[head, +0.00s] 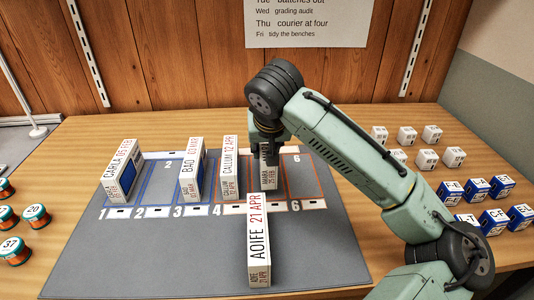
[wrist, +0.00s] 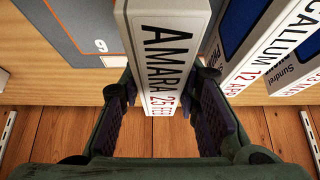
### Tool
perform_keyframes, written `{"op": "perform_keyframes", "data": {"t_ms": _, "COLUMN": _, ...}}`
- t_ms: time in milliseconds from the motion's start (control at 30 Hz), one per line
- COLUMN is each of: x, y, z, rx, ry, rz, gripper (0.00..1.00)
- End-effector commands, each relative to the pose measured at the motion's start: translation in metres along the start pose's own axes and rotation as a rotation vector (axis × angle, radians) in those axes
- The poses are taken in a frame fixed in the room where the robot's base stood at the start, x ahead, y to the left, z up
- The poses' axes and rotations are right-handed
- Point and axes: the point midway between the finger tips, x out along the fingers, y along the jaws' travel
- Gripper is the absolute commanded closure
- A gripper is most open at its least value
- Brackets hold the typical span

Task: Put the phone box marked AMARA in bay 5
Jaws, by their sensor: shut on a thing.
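The AMARA box (head: 268,180) is a white upright phone box marked 25 FEB, standing in or just above bay 5, between the columns of 4 and 6. I cannot tell whether its base touches the mat. In the wrist view the AMARA box (wrist: 168,35) fills the middle, with a finger on each side. My gripper (head: 268,153) is shut on it from above. The bay 5 number is hidden behind the AOIFE box (head: 259,240), which stands in front on the grey mat (head: 150,255).
The CALLUM box (head: 228,168) stands close to the left in bay 4. The BAO box (head: 191,170) is in bay 3 and the CARLA box (head: 123,171) in bay 1. Bays 2 and 6 look empty. Small white and blue boxes sit at right, round spools at left.

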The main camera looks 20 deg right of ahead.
Motion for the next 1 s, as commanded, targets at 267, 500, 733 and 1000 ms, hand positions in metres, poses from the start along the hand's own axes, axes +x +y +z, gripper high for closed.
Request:
{"op": "perform_keyframes", "data": {"t_ms": 267, "x": 0.020, "y": 0.001, "z": 0.013, "rx": 0.002, "ry": 0.002, "rz": 0.000, "gripper": 1.00}}
{"op": "perform_keyframes", "data": {"t_ms": 500, "x": 0.022, "y": 0.000, "z": 0.014, "rx": 0.001, "ry": 0.001, "rz": -0.001, "gripper": 1.00}}
{"op": "perform_keyframes", "data": {"t_ms": 733, "x": 0.022, "y": 0.000, "z": 0.014, "rx": 0.000, "ry": 0.000, "rz": 0.000, "gripper": 0.57}}
{"op": "perform_keyframes", "data": {"t_ms": 1000, "x": 0.022, "y": 0.000, "z": 0.014, "rx": 0.001, "ry": 0.000, "rz": 0.000, "gripper": 0.50}}
